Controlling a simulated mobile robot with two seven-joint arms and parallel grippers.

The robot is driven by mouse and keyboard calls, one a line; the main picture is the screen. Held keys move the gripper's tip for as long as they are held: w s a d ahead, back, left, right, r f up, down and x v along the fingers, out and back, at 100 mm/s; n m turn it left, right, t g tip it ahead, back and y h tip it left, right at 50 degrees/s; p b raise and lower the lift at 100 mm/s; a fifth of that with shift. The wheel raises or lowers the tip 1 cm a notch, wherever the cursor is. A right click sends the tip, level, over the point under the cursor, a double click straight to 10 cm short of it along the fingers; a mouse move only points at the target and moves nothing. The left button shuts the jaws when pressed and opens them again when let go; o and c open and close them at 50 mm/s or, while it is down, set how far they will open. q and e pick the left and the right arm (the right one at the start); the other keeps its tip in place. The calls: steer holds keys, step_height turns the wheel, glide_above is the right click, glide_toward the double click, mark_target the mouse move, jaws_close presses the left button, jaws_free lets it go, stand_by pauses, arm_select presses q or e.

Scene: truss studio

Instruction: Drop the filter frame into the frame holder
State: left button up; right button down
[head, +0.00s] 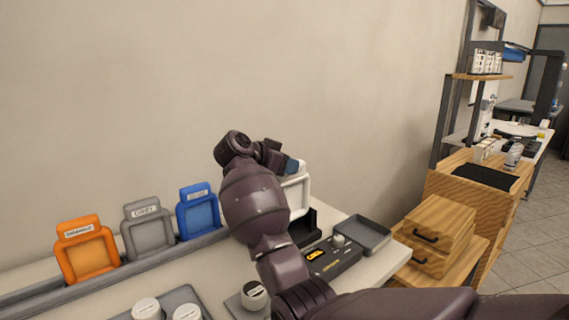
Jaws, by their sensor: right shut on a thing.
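My right gripper (291,164) is shut on a white filter frame (301,192), largely hidden behind my right arm. The frame hangs roughly upright below the gripper, close to the wall side of the bench. A black holder-like part (312,222), which looks like the frame holder, stands just below the white frame. My arm hides its left side, and I cannot tell whether the frame touches it or sits in it. My left gripper is not in view.
An orange frame (96,241), a grey frame (138,206) and a blue frame (210,212) stand in a grey rail (152,263) on the left. A dark device with a lit display (314,254) and a grey tray (374,234) lie right of my arm. White-lidded jars (187,312) stand in front.

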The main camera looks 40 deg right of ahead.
mark_target(286, 182)
steer(key=shift+f+b, duration=0.6)
steer(key=shift+f, duration=0.55)
steer(key=shift+f+p, duration=0.4)
steer(key=shift+f, duration=0.95)
steer(key=c, duration=0.7)
jaws_free()
